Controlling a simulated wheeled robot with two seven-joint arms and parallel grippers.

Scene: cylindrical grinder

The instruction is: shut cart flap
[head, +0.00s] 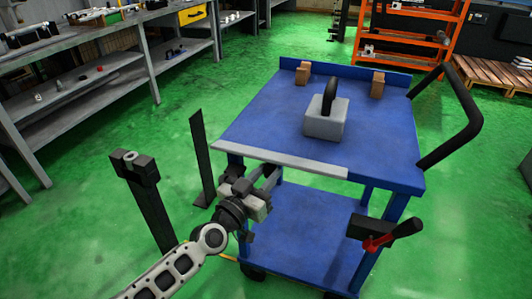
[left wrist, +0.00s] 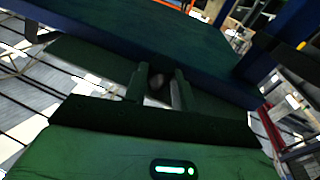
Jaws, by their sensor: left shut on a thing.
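The blue cart (head: 395,135) stands in the middle of the head view. A light grey strip, which looks like the cart flap (head: 310,169), runs along the near edge of its top. My left gripper (head: 265,178) is at this near edge, just below the strip. In the left wrist view its two fingers (left wrist: 160,88) are closed around a small dark rounded part (left wrist: 157,78), seemingly on the flap. That part is shaded, and its join to the flap is hidden. I cannot tell the flap's exact angle. My right gripper is out of view.
A grey block with a dark disc (head: 326,116) and two brown blocks stand on the cart top. The cart has a black push handle (head: 465,110) at right and a black and red part (head: 378,235) at its near leg. Black posts (head: 145,195) stand at left.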

